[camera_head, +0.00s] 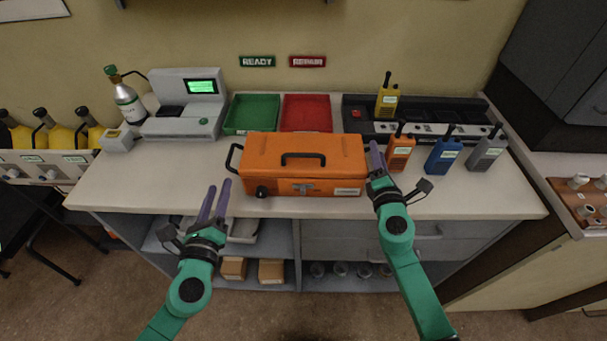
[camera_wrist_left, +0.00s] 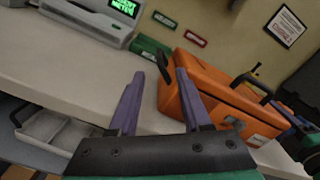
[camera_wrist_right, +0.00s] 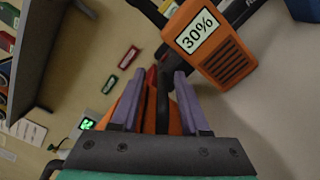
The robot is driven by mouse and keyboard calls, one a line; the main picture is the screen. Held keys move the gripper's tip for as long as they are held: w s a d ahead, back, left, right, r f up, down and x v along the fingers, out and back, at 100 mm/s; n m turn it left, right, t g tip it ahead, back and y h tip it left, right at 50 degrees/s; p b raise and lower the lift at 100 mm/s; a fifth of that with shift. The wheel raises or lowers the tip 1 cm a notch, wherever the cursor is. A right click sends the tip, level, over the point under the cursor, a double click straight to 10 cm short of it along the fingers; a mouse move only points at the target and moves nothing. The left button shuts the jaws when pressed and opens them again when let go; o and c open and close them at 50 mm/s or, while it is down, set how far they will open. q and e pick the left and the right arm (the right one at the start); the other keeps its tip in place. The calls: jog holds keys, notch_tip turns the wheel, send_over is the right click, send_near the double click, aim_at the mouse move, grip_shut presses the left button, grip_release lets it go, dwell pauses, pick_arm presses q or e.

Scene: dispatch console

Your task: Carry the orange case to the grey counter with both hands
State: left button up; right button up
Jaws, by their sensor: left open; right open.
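The orange case (camera_head: 270,150) lies on the pale-topped counter (camera_head: 130,185), with a dark handle on top and a dark handle (camera_head: 232,156) at its left end. My right gripper (camera_head: 377,148) is open at the case's right end. In the right wrist view a dark bar, apparently the right end handle (camera_wrist_right: 163,100), lies between its fingers, with the orange case (camera_wrist_right: 128,108) behind. My left gripper (camera_head: 218,187) is open and empty, in front of the counter edge and left of the case, apart from it. The left wrist view shows the case (camera_wrist_left: 225,98) beyond the fingers.
An orange radio (camera_head: 400,152) stands close to my right gripper, with blue (camera_head: 443,155) and grey (camera_head: 487,153) radios beyond. Green (camera_head: 252,113) and red (camera_head: 307,113) trays lie behind the case. A scale-like machine (camera_head: 187,105) stands back left. The counter's front left is clear.

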jog(key=shift+s+f, duration=0.1)
jog(key=shift+s, duration=0.15)
pick_arm(q)
jog(key=shift+s, duration=0.35)
pick_arm(e)
jog(key=s, duration=1.1)
jog(key=shift+s+a, duration=0.25)
